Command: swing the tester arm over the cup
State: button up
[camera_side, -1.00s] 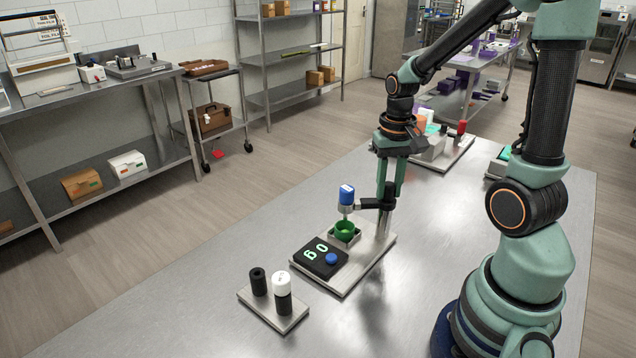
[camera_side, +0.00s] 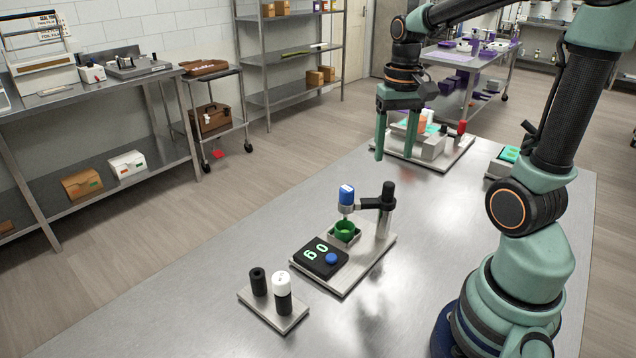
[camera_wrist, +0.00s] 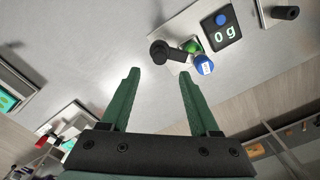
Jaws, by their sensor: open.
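The tester stands on a metal base plate (camera_side: 368,262) on the table. Its black tester arm (camera_side: 372,204) reaches left from a post with a black knob (camera_side: 388,192) and carries a blue-topped probe (camera_side: 346,194). The probe is over the green cup (camera_side: 345,229), which sits in a square holder. In the wrist view the blue top (camera_wrist: 204,64) partly covers the cup (camera_wrist: 190,46), beside the black knob (camera_wrist: 161,52). My gripper (camera_side: 384,152) is open and empty, raised above and beyond the tester, apart from it. Its two green fingers (camera_wrist: 158,84) point towards the tester in the wrist view.
A black display (camera_side: 318,258) reading 0 g with a blue button is on the tester's base. A small plate (camera_side: 290,318) with black posts, one white-topped, stands in front. Another station (camera_side: 445,160) is behind my gripper. The table's right front is clear.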

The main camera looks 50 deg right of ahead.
jog(key=shift+r, duration=1.45)
jog(key=a+n+t, duration=0.5)
jog(key=a+n, duration=0.2)
jog(key=a, duration=0.7)
jog(key=shift+r+n+t, duration=0.3)
jog(key=shift+n, duration=0.1)
